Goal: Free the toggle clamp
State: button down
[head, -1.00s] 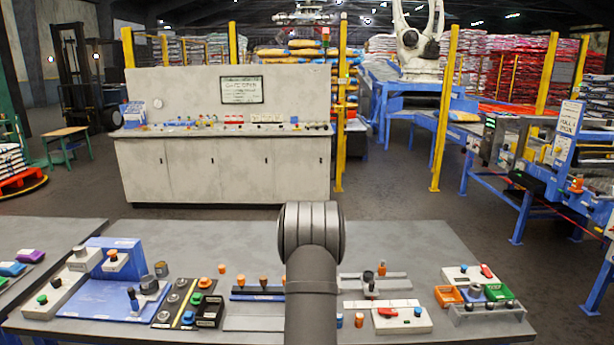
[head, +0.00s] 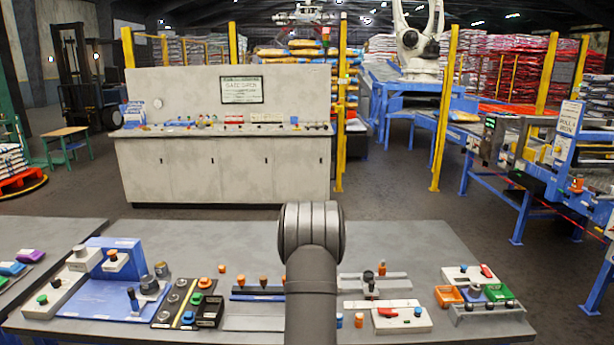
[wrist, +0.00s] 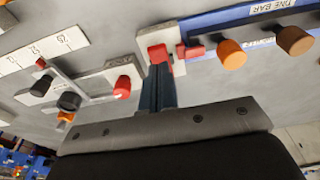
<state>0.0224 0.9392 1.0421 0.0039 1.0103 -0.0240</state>
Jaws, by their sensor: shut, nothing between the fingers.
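What seems the same fixture (head: 371,287) shows on the bench in the head view, right of my arm. I cannot tell for sure which part is the clamp, nor whether it is locked. My fingers are apart from the red cap. In the head view my arm hides the gripper.
A blue bar with orange knobs (wrist: 232,54) lies close right of my fingers. A white scale plate (wrist: 43,50) is at the left. The grey bench (head: 400,240) holds several other fixtures along its front, including a blue plate (head: 100,298). Its back half is clear.

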jog(key=shift+f, duration=1.05)
dwell(0.5)
jog(key=shift+r, duration=3.5)
jog(key=shift+f, duration=3.55)
jog(key=shift+r, duration=0.1)
jog(key=shift+r, duration=0.1)
